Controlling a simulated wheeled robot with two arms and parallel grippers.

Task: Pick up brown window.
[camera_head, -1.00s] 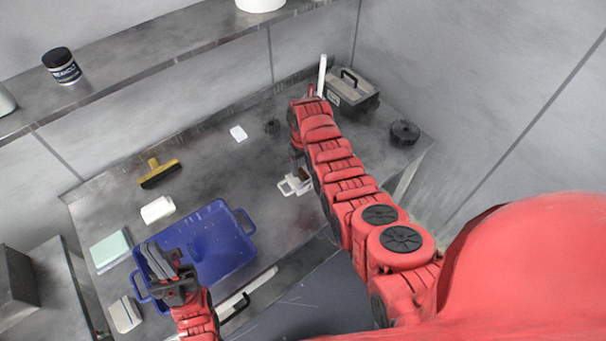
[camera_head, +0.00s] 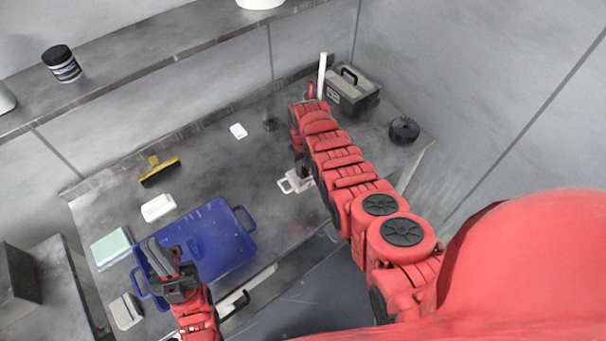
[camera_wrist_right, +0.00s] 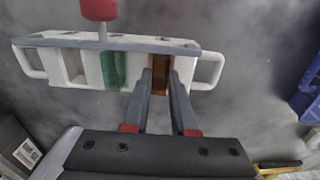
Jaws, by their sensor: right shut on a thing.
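The brown window (camera_wrist_right: 160,82) stands upright in a slot of a white rack (camera_wrist_right: 31,63) with looped end handles, in the right wrist view. A green window (camera_wrist_right: 114,72) stands in the same rack to its left. My right gripper (camera_wrist_right: 160,76) is shut on the brown window, one finger on each side. In the head view the white rack (camera_head: 290,185) is partly hidden by my right arm, and my right gripper (camera_head: 304,168) is over it. My left gripper (camera_head: 160,258) hangs over the blue tray; its jaw opening is unclear.
A blue tray (camera_head: 225,240) lies at the front of the grey table. A white block (camera_head: 158,207), a yellow-handled squeegee (camera_head: 160,171), a green-topped block (camera_head: 111,248) and a grey toolbox (camera_head: 352,92) stand around. A red knob (camera_wrist_right: 99,9) rises near the rack.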

